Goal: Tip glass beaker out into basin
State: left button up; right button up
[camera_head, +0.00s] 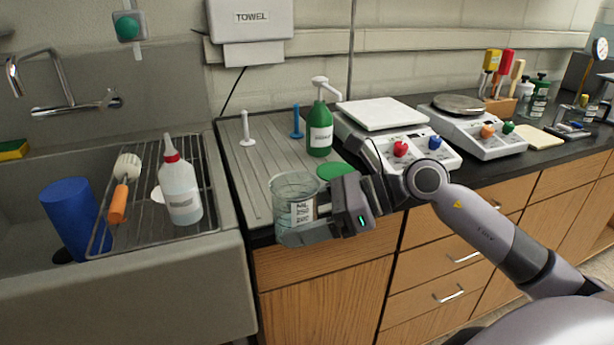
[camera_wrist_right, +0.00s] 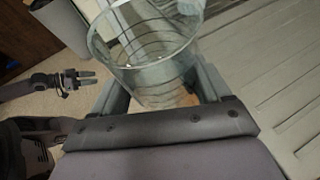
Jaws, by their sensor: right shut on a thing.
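The clear glass beaker (camera_head: 292,192) is upright at the front edge of the drainboard counter, with a white printed label on its side. My right gripper (camera_head: 308,222) is shut around it, one finger in front and the other mostly hidden. In the right wrist view the beaker (camera_wrist_right: 145,60) sits between the two fingers (camera_wrist_right: 160,88), its open rim showing. Whether it touches the counter is unclear. The basin (camera_head: 225,285) is a grey sink to the left of the beaker. My left gripper (camera_wrist_right: 82,79) shows small in the right wrist view, away from the beaker, its fingers apart and empty.
A wire rack (camera_head: 150,228) in the basin holds a squeeze bottle (camera_head: 180,195) and an orange-handled brush (camera_head: 119,200). A blue cylinder (camera_head: 70,215) stands left of them. A green pump bottle (camera_head: 319,130), pegs (camera_head: 247,130) and a scale (camera_head: 385,113) stand behind the beaker. A tap (camera_head: 65,85) overhangs the basin.

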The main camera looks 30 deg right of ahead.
jog(key=s+a+f, duration=0.3)
jog(key=a+f, duration=0.1)
jog(key=f, duration=0.7)
jog(key=shift+f, duration=0.4)
jog(key=shift+s+f, duration=0.1)
jog(key=shift+a+r+p, duration=0.1)
jog(key=shift+r+p, duration=0.75)
